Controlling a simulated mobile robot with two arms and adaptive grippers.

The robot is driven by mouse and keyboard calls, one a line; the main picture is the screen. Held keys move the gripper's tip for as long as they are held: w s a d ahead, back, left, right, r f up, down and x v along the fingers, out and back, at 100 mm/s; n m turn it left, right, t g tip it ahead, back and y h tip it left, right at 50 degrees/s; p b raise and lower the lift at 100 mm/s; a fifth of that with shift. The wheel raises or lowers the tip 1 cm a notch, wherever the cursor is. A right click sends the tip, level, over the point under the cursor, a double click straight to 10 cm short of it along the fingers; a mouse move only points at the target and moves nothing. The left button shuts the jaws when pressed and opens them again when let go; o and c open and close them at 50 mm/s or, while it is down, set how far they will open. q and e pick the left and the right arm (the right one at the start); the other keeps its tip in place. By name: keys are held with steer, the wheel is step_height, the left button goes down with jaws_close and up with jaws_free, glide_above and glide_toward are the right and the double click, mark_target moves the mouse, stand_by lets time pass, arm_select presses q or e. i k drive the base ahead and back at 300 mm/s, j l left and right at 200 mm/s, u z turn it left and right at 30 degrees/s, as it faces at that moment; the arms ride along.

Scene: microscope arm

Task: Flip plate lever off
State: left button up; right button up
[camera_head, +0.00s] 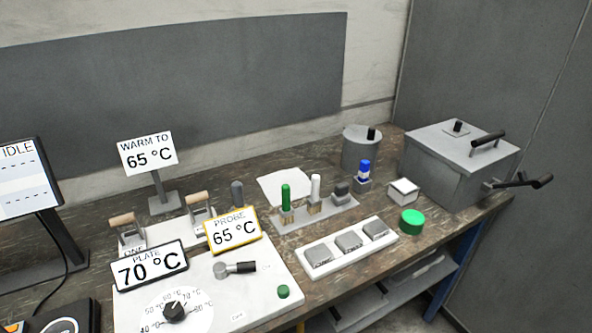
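A white control panel (265,302) lies at the front of the bench. A metal lever with a black grip (237,268) sits on it, lying over to the right. Two wooden-handled levers stand on a white base behind: one at left (124,222) and one at right (198,199), both with handles up. No readable label shows which is the plate lever. Neither of my grippers is in view.
The PROBE display (232,231) reads 65 °C and a sign (148,153) reads WARM TO 65 °C. A black dial (174,310) and green button (283,292) are on the panel. A grey lidded box (455,165), round canister (360,152) and green cylinder (411,222) stand right.

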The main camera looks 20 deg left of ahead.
mark_target(220, 269)
steer(key=k+l+u, duration=0.1)
steer(key=u, duration=1)
